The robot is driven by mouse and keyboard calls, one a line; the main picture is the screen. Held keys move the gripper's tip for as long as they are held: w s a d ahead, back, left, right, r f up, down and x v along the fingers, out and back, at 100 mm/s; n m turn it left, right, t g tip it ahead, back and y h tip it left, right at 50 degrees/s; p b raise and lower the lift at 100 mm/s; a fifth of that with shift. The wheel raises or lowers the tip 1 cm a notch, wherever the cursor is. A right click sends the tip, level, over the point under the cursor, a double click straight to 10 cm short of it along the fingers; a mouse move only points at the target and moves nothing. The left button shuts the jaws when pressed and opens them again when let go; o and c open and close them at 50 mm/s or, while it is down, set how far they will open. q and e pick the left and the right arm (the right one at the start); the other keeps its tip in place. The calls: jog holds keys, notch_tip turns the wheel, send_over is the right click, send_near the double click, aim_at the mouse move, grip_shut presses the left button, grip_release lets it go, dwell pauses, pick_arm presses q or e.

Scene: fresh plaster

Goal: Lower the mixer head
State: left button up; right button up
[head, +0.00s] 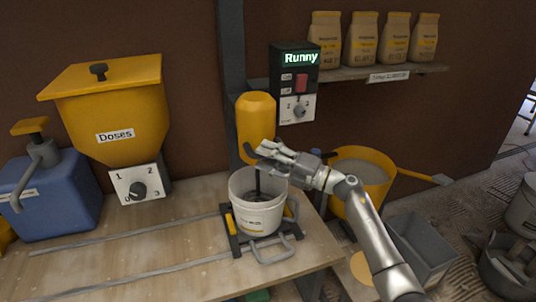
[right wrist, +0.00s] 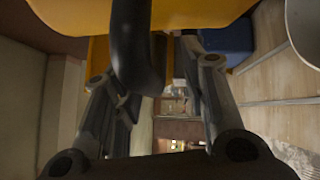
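The mixer head (head: 256,118) is a yellow rounded body on a dark upright post, with its dark shaft (head: 257,183) reaching down into a white bucket (head: 258,217). A black handle (head: 248,152) shows at its lower left. My right gripper (head: 268,152) is at the bottom of the mixer head, over the bucket's rim. In the right wrist view the black handle (right wrist: 137,50) passes between its fingers, which stand apart with visible room around it. The yellow body (right wrist: 185,12) fills the top of that view. I cannot tell whether a finger touches the handle. My left gripper is not in view.
The bucket stands in a dark holder (head: 235,235) on the wooden bench (head: 180,240). A control box (head: 294,82) reading "Runny" is above right. A yellow hopper (head: 112,110) and blue container (head: 55,195) stand left. A yellow tub (head: 345,200) is close to my right arm.

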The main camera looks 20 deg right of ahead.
jog(key=shift+d+r, duration=0.1)
jog(key=shift+r, duration=0.05)
jog(key=shift+s+d, duration=0.15)
jog(key=v, duration=1.1)
jog(key=shift+s, duration=0.2)
jog(key=shift+d, duration=0.1)
